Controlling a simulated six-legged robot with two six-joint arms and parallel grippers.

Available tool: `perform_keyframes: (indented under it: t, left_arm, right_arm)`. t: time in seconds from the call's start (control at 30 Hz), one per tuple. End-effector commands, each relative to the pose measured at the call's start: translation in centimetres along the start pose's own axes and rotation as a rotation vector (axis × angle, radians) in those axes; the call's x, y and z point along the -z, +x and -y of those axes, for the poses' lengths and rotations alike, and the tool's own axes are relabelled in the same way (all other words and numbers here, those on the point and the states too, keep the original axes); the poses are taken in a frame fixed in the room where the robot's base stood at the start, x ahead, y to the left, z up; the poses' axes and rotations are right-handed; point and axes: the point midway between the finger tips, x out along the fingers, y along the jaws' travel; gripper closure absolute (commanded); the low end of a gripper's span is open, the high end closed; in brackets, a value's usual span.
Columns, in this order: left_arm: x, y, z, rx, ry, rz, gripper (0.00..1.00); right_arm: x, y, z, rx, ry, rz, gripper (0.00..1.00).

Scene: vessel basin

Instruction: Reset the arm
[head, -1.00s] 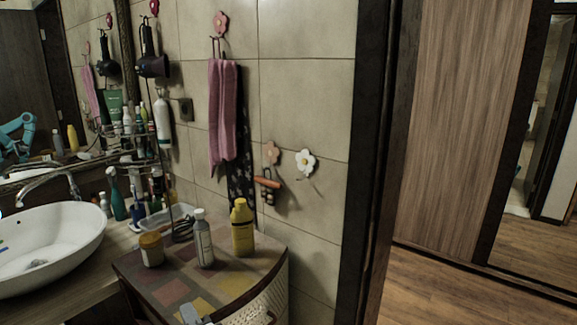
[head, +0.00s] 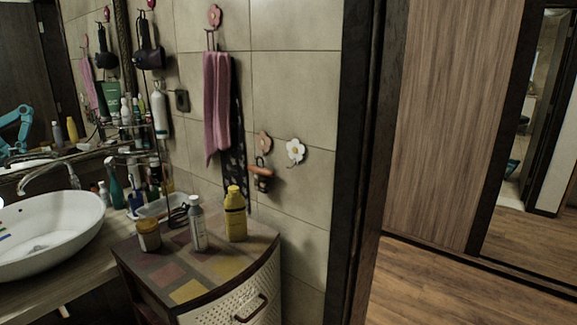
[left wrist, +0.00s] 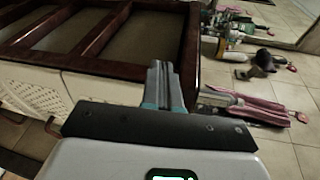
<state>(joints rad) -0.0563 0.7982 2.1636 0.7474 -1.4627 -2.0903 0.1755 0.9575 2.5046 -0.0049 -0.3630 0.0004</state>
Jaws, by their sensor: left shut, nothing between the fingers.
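My left gripper (left wrist: 165,85) shows in the left wrist view, its two grey fingers together with nothing between them. It is in front of a dark reddish wooden frame (left wrist: 110,22) with open compartments and pale panels below. I cannot tell whether the fingers touch the frame. Neither gripper shows in the head view. A teal arm (head: 15,128) shows in the mirror at the left. My right gripper is not in view.
A cabinet (head: 215,295) carries an amber jar (head: 148,236), a grey-white bottle (head: 198,228) and a yellow bottle (head: 235,215). A white basin (head: 50,235) is left of it. Pink towels (head: 217,105) hang on the tiled wall. Wooden floor (head: 440,285) at right is clear.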

Motion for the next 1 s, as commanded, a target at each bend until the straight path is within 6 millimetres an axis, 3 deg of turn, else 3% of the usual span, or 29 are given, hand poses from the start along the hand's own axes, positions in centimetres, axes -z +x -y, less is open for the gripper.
perform_keyframes:
  t: [0.13, 0.23, 0.33, 0.4, 0.47, 0.6, 0.7, 0.83, 1.0]
  left_arm:
    - [-0.1, -0.6, -7.0, -0.192, -0.091, -0.109, 1.00]
    - [0.2, -2.8, -13.2, -0.413, -0.245, -0.193, 1.00]
    - [0.7, -7.6, -19.6, -0.732, -0.472, -0.222, 1.00]
    - [0.9, -11.8, -22.9, -0.960, -0.626, -0.186, 1.00]
    - [0.8, -15.5, -25.0, -1.148, -0.739, -0.116, 1.00]
    - [0.3, -22.3, -27.1, -1.466, -0.924, 0.128, 1.00]
    - [-0.3, -24.8, -27.6, -1.572, -1.013, 0.316, 1.00]
    - [-0.7, -25.7, -27.8, -1.605, -1.103, 0.484, 1.00]
    - [-0.7, -25.7, -27.8, -1.599, -1.145, 0.531, 1.00]
  right_arm:
    - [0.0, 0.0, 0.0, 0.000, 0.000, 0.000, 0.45]
    - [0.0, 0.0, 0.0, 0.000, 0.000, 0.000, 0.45]
    - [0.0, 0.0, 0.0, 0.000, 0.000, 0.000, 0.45]
    - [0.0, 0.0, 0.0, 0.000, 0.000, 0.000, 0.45]
    - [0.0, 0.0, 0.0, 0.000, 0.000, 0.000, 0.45]
    - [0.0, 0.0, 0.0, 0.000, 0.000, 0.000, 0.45]
    - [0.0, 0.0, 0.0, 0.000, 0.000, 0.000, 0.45]
    - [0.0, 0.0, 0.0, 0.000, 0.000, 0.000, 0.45]
    - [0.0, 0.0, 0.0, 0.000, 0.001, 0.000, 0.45]
